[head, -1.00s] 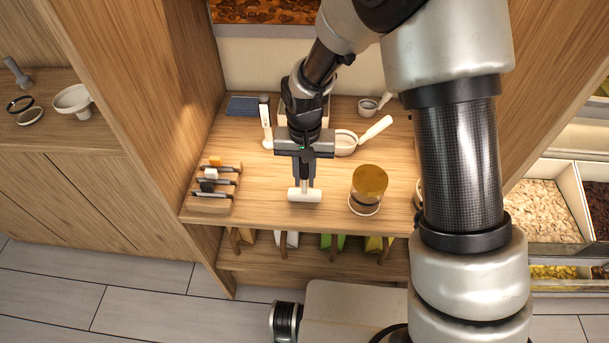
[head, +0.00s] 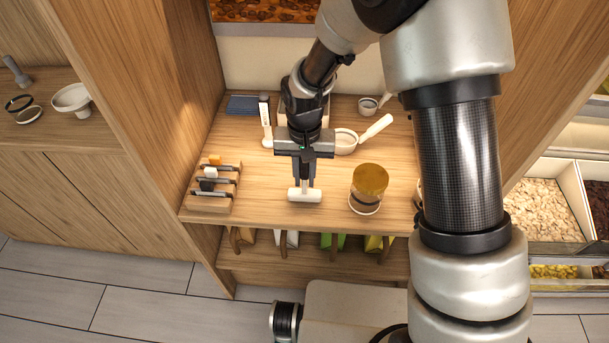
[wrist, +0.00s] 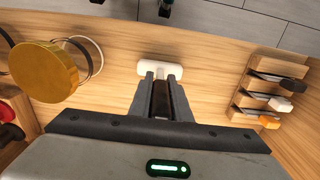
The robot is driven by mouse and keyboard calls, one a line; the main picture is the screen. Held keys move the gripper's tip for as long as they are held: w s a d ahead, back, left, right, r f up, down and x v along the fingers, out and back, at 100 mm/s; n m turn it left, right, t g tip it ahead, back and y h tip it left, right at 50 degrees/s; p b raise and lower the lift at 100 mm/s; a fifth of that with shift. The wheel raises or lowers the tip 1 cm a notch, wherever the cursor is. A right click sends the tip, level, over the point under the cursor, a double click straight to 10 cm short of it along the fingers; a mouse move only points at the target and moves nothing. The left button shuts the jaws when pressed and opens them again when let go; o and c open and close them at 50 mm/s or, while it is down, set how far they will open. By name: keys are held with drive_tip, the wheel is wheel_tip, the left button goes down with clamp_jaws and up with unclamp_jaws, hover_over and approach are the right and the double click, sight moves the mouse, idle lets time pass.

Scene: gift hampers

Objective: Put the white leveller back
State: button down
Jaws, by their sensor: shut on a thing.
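A white T-shaped tool, which I take to be the white leveller (head: 305,195), has a short round bar across its lower end. My gripper (head: 305,178) points down over the front middle of the wooden counter and is shut on the tool's stem. The bar also shows just beyond the fingertips in the wrist view (wrist: 160,69), with the stem mostly hidden between the fingers. The bar is at or just above the counter; I cannot tell if it touches.
A wooden slotted rack (head: 210,207) with orange, white and black-handled tools stands left. A white scoop (head: 346,142) and an upright white tool (head: 266,125) are behind. Bare counter lies between rack and gripper.

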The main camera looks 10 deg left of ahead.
drive_tip(key=shift+f+b, duration=0.3)
drive_tip(key=shift+b, duration=0.05)
idle(0.6)
drive_tip(key=c, duration=1.6)
unclamp_jaws()
drive_tip(key=shift+o, duration=0.2)
wheel_tip(320, 180, up, 18)
drive_tip(key=shift+f+p, duration=0.25)
drive_tip(key=shift+p, duration=0.4)
